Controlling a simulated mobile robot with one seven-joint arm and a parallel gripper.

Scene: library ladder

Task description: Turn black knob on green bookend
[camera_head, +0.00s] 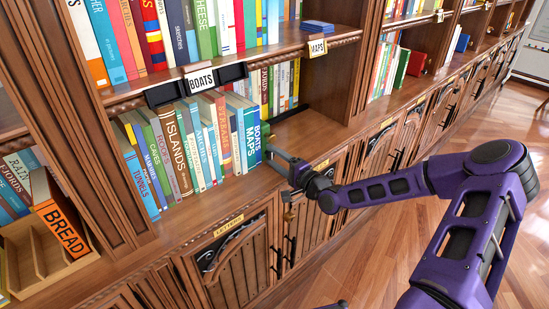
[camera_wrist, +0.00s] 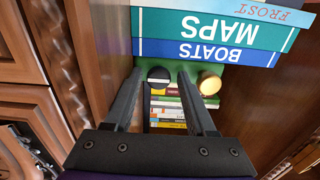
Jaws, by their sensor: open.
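The green bookend (camera_wrist: 182,72) stands at the end of the row of books in the wrist view, beside the book BOATS. It carries a black knob (camera_wrist: 158,75) on the left and a brass-coloured knob (camera_wrist: 208,83) on the right. My gripper (camera_wrist: 159,77) is open, with one finger on each side of the black knob; I cannot tell whether either finger touches it. The brass knob lies outside the right finger. In the head view my gripper (camera_head: 276,154) is at the right end of the lower book row, and the bookend is mostly hidden there.
Books such as MAPS (camera_wrist: 233,30) stand tight against the bookend. Cabinet doors (camera_head: 240,252) lie below the ledge. The ledge is clear right of my gripper.

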